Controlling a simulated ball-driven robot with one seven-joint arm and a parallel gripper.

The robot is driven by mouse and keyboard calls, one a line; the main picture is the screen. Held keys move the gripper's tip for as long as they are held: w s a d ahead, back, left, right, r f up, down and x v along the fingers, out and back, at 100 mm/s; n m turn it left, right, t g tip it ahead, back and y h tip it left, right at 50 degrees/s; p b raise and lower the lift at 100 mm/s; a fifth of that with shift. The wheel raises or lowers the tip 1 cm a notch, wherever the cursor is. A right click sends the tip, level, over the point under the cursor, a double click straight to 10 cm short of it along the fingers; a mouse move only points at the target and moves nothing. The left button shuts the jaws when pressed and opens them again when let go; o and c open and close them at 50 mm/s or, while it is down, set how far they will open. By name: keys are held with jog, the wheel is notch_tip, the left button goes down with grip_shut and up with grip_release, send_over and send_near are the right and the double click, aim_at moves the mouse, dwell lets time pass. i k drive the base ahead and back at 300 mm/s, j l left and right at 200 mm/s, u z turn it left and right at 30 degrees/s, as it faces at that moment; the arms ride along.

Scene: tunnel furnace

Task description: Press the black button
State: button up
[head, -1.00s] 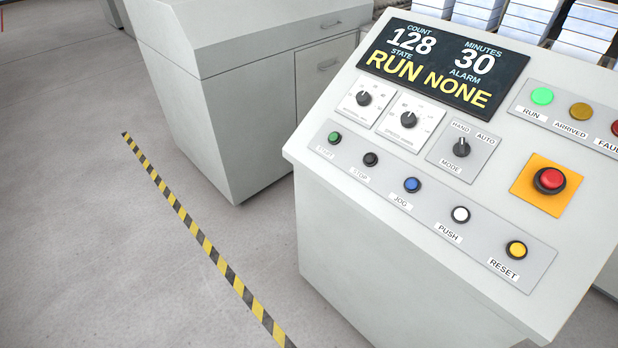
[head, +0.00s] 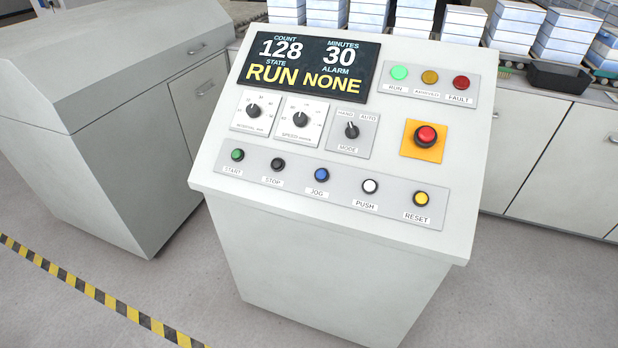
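The black button (head: 277,164) sits in the lower button row of a white control console (head: 330,270), above the label STOP. It is between the green START button (head: 237,155) and the blue JOG button (head: 321,175). The white PUSH button (head: 369,186) and yellow RESET button (head: 420,198) are farther right in the row. The display (head: 313,66) reads count 128, minutes 30, state RUN, alarm NONE. The green RUN lamp (head: 399,73) looks bright. My gripper is not in view.
A red mushroom button (head: 425,136) on a yellow plate, two dials and a mode switch (head: 352,130) share the panel. A grey cabinet (head: 110,130) stands at left. Stacked white boxes (head: 515,27) and a black tray (head: 559,77) are behind. Yellow-black floor tape (head: 100,296) crosses the front left.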

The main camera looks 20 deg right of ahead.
aim_at(277, 164)
jog(key=z, duration=0.4)
jog(key=i+j+z, duration=0.15)
jog(key=j+z, duration=0.2)
jog(key=j, duration=0.2)
jog(key=j+z, duration=0.35)
jog(key=j, duration=0.2)
jog(key=i+j+z, duration=0.1)
jog(key=j, duration=1.15)
jog(key=j+z, duration=0.1)
jog(key=j, duration=1.15)
jog(key=i, duration=0.05)
